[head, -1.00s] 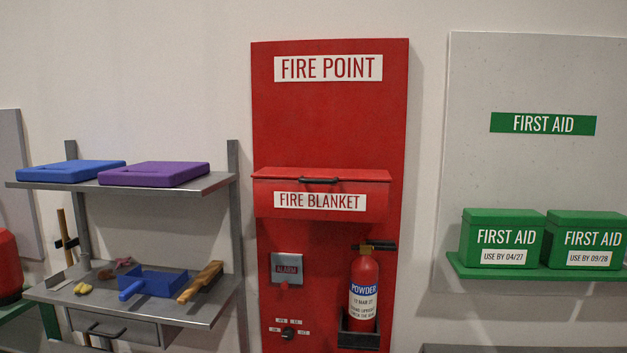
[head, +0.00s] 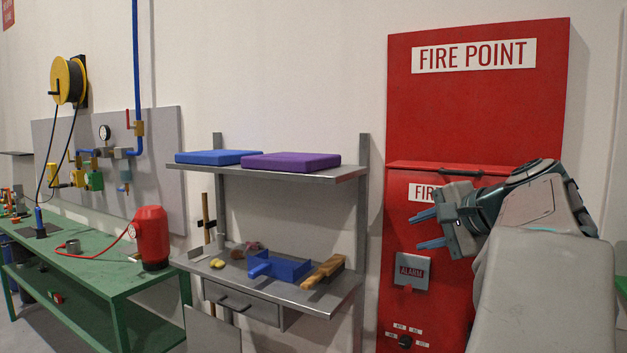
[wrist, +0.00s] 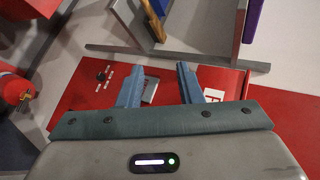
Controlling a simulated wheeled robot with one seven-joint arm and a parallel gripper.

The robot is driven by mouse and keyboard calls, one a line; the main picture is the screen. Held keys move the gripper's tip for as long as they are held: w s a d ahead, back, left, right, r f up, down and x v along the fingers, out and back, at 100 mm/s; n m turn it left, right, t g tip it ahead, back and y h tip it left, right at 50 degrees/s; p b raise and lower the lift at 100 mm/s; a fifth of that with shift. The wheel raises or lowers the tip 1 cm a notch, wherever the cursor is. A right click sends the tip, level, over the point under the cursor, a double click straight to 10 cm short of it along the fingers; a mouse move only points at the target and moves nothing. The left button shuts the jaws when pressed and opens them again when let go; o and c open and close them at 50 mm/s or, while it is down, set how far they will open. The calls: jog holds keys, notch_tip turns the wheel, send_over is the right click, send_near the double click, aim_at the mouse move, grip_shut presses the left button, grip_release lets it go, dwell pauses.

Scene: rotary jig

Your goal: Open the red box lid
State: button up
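The red box (head: 397,205) labelled FIRE BLANKET is on the red FIRE POINT panel (head: 475,110). Its red lid (head: 425,167) is shut, with a dark bar handle (head: 460,172) along its front. My arm hides the right part of the box and most of its label. My gripper (head: 420,229) is open and empty, in front of the panel, lower than the handle and to its left, fingers pointing left. In the wrist view, my gripper (wrist: 153,72) has its fingers apart with nothing between them; the grey alarm plate shows behind them.
The alarm plate (head: 412,270) is on the panel below the box. A grey shelf unit (head: 350,175) with purple and blue slabs stands left of the panel. A fire extinguisher (wrist: 14,90) shows in the wrist view. A green bench (head: 100,270) is further left.

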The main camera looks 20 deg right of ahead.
aim_at(464, 173)
jog(key=s+d+r+m+t+h+b, duration=0.2)
jog(key=s+d+r+m+t+h, duration=0.15)
jog(key=s+d+r, duration=0.65)
jog(key=shift+t+y, duration=0.25)
jog(key=shift+t, duration=0.1)
jog(key=w+d+p, duration=0.1)
jog(key=w, duration=0.4)
jog(key=w+d+f+p, duration=0.1)
jog(key=w, duration=0.4)
jog(key=w+d+p, duration=0.1)
jog(key=w, duration=0.4)
jog(key=shift+w+f, duration=0.1)
jog(key=shift+f, duration=0.05)
grip_shut()
